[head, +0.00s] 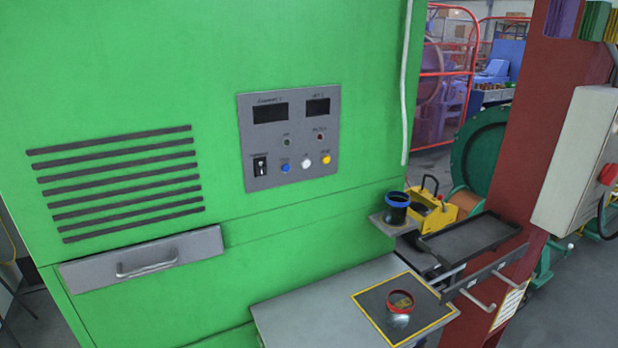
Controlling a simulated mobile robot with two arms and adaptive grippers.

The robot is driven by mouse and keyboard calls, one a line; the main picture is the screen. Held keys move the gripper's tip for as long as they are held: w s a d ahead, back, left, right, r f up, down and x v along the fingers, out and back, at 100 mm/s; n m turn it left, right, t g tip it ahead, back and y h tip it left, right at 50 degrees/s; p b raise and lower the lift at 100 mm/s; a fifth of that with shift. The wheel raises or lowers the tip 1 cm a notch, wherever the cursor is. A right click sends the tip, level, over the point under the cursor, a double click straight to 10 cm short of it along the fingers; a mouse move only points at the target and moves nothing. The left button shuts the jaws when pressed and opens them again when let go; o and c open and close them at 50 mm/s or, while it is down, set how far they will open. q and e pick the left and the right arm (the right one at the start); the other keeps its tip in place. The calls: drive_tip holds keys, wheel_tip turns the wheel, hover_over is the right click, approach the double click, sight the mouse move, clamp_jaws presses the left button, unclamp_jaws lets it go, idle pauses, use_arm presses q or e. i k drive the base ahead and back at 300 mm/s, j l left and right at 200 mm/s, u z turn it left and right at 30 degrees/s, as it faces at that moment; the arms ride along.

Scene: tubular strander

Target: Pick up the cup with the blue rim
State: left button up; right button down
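The cup with the blue rim (396,208) is dark-bodied and stands upright on a small grey shelf (378,222) at the right edge of the green cabinet. A second cup with a red rim (400,308) stands on a dark mat with a yellow border (371,300), lower and nearer. The two cups are well apart. Neither of my grippers shows in the head view.
The mat lies on a grey table (290,308) before the green cabinet (140,70). A yellow carrier (437,217) with a black handle stands right of the blue-rimmed cup. A dark tray (470,236), a red column (545,110) and a grey box (580,160) are farther right.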

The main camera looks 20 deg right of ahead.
sight(396, 208)
drive_tip(key=z, duration=1.25)
drive_tip(key=l+u, duration=0.15)
drive_tip(key=l, duration=1)
